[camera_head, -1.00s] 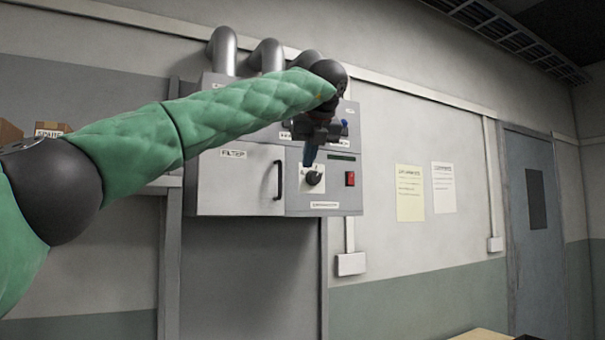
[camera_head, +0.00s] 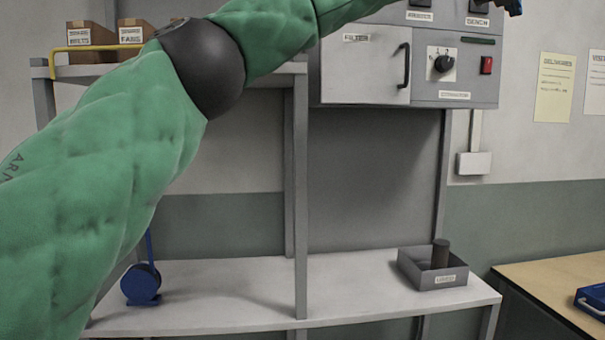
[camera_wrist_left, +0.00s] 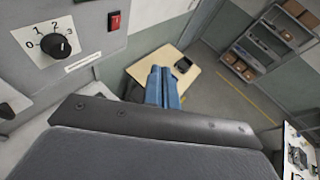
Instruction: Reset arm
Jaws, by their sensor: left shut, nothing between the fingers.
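My left arm, in a green quilted sleeve, crosses the head view from the lower left to the top. In the left wrist view the two blue fingers of my left gripper (camera_wrist_left: 162,88) lie together, shut and empty. The black rotary knob (camera_head: 443,63) is on the box's white dial plate; it also shows in the left wrist view (camera_wrist_left: 56,46), apart from the fingers. My right gripper is out of view.
A red switch (camera_head: 486,65) is beside the knob. Below stands a pale workbench (camera_head: 230,290) with a grey bin (camera_head: 432,270) and a blue device (camera_head: 141,284). A wooden table (camera_head: 550,275) is at right. Cardboard boxes (camera_head: 92,38) sit on an upper shelf.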

